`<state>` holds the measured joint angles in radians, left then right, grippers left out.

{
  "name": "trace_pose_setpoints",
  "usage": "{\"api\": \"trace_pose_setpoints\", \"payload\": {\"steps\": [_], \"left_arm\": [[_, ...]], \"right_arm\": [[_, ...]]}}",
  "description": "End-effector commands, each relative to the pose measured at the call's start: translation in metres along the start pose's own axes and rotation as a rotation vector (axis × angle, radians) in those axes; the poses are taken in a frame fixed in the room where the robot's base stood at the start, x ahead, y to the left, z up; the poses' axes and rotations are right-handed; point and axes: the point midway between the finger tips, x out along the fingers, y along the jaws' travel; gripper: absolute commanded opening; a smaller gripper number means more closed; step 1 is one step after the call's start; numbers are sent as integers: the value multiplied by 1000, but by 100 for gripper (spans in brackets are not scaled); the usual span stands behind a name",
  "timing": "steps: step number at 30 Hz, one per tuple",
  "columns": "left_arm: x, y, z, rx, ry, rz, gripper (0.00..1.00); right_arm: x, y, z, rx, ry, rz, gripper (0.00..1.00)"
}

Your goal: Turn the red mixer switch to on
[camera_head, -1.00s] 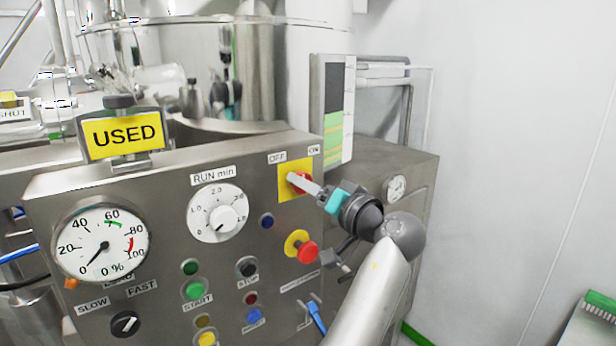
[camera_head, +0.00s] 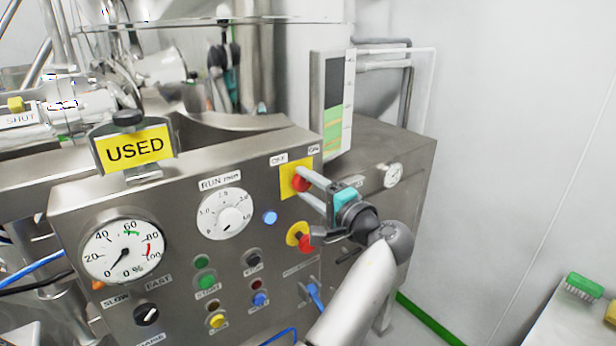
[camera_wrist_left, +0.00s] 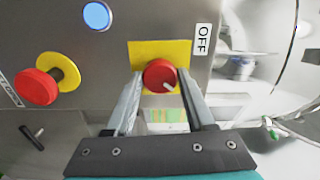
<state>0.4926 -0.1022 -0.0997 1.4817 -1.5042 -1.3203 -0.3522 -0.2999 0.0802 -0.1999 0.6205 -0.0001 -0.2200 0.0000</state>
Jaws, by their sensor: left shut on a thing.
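The red mixer switch (camera_head: 300,183) is a round knob on a yellow plate (camera_head: 287,187) at the panel's upper right corner. An OFF label (camera_head: 278,159) is above left of it and an ON label (camera_head: 314,149) above right. In the left wrist view the knob (camera_wrist_left: 159,75) shows a white mark towards its lower right, away from the OFF label (camera_wrist_left: 202,40) at upper right. My left gripper (camera_head: 309,188) reaches in from the right, its two fingers shut on the knob's sides. My right gripper is not in view.
A red emergency button (camera_head: 305,243) sits just below the switch, close to my left gripper. A lit blue lamp (camera_head: 270,217) and a RUN dial (camera_head: 225,214) are to the left. A level display (camera_head: 333,105) stands above right.

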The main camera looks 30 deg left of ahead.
Motion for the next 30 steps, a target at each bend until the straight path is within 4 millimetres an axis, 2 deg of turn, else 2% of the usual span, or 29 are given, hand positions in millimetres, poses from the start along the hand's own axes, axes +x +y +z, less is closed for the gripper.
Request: {"api": "trace_pose_setpoints", "payload": {"steps": [6, 22, 23, 30], "left_arm": [[0, -3, -1, 66, 3, -6, 0], [0, -2, -1, 90, 3, -6, 0], [0, -2, -1, 90, 3, -6, 55], [0, -1, 0, 89, 1, -4, 82]], "right_arm": [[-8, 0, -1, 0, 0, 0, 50], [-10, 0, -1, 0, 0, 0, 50], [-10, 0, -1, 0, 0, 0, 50], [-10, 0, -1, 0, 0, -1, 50]]}}
